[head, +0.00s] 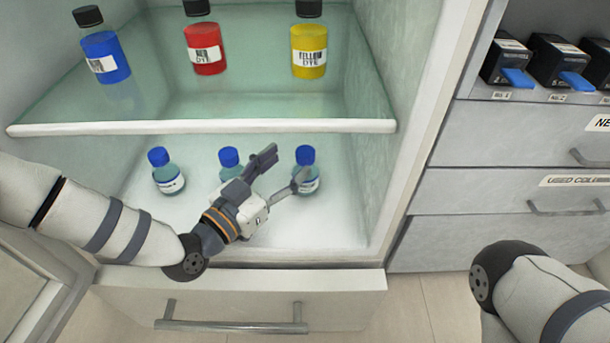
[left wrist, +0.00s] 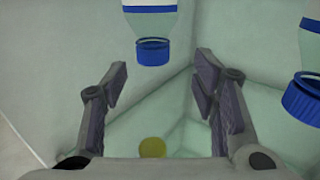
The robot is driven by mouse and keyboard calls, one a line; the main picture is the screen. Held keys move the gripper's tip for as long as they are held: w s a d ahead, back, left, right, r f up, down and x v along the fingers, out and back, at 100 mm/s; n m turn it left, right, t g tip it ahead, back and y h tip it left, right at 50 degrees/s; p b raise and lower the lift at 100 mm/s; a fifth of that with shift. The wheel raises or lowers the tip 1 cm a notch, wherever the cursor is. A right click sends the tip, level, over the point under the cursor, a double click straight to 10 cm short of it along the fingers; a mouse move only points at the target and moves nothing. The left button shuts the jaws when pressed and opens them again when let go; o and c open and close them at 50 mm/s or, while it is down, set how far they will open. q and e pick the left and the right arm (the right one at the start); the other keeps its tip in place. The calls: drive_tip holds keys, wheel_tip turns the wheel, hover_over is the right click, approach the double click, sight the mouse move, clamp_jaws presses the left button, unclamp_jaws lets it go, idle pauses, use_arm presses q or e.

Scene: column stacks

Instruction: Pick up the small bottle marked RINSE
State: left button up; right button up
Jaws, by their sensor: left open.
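Three small bottles with blue caps and white labels stand upright on the lower shelf: a left one (head: 168,176), a middle one (head: 230,166) and a right one (head: 306,166). Their labels are too small to read surely, so I cannot tell which is marked RINSE. My left gripper (head: 285,167) is open and empty in front of the middle and right bottles; one finger overlaps the right bottle. In the left wrist view one capped bottle (left wrist: 151,50) appears upside down beyond the open fingers (left wrist: 160,68), and another (left wrist: 304,92) at the right edge. My right gripper is out of view.
The upper glass shelf (head: 200,128) carries large blue (head: 105,58), red (head: 206,50) and yellow (head: 309,50) dye bottles above my left arm. The cabinet's side wall is close on the right. Drawers (head: 500,190) and dark boxes (head: 505,60) stand farther right.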

sight(300, 161)
use_arm(q)
drive_tip(key=x, duration=0.1)
drive_tip(key=b+x, duration=0.1)
drive_tip(key=x, duration=0.1)
drive_tip(key=f+b+x, duration=0.1)
drive_tip(key=x, duration=0.1)
drive_tip(key=shift+d, duration=0.45)
drive_tip(key=shift+w+d, duration=0.1)
drive_tip(key=shift+r, duration=0.15)
clamp_jaws()
